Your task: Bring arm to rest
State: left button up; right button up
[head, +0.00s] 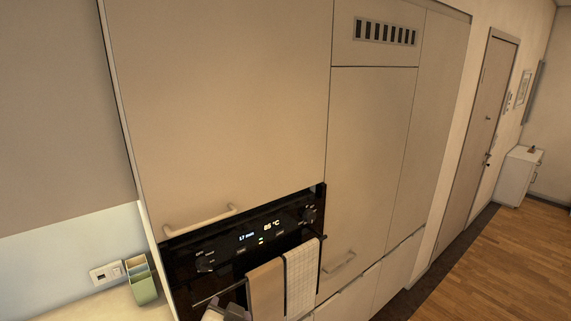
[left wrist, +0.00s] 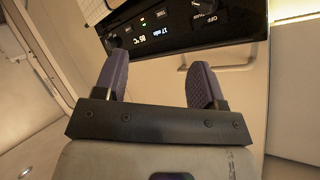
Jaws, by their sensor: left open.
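My left gripper (left wrist: 157,78) shows in the left wrist view with its two purple-grey fingers spread apart and nothing between them. Its tip also shows at the bottom edge of the head view (head: 228,313), in front of the lower part of the oven and close to the towels. From these views I cannot tell whether it touches anything. The rest of the left arm is out of the head view. My right gripper is in neither view.
The black oven panel (head: 245,238) has a lit display and a rail with a tan towel (head: 265,290) and a checked towel (head: 301,275). A tall cabinet door (head: 220,100) is above. A green caddy (head: 141,281) stands at left. Open wooden floor (head: 500,262) lies right.

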pick_arm(q)
jog(key=s+a+f+n+g, duration=0.1)
jog(key=s+a+f+g, duration=0.2)
jog(key=s+f, duration=0.5)
jog(key=s+a+f+g+h+p, duration=0.1)
jog(key=s+a+f+g, duration=0.2)
jog(key=s+f, duration=0.5)
jog(key=s+a+f+n+g+h, duration=0.1)
jog(key=s+a+f, duration=0.3)
jog(key=s, duration=1.6)
notch_tip(320, 180, down, 5)
jog(key=shift+s+r+n+g+p, duration=0.2)
jog(key=shift+n+g+p, duration=0.15)
jog(key=shift+g, duration=0.55)
